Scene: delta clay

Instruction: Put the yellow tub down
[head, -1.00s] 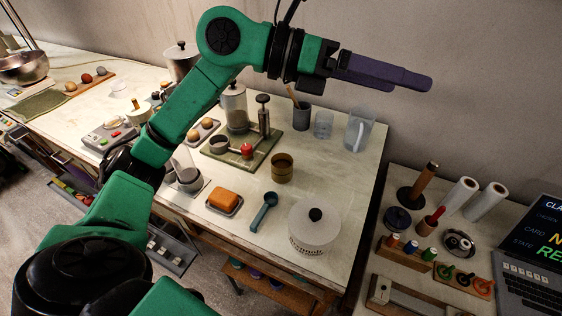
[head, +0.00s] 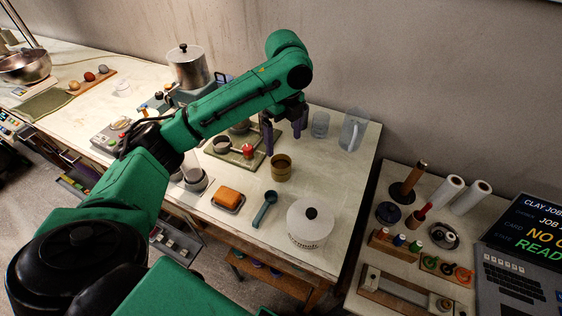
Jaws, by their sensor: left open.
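The tub (head: 281,170), a dark mustard-yellow open cylinder, stands upright on the white table. My left gripper (head: 283,130) is above and behind it in the head view, with its two purple fingers pointing down and spread apart. Nothing shows between the fingertips, and they look apart from the tub. My right gripper is not in view.
Clear jugs (head: 352,132) stand at the back right. A green tray (head: 239,160) with a red-topped item lies left. Table between tub and jugs is bare.

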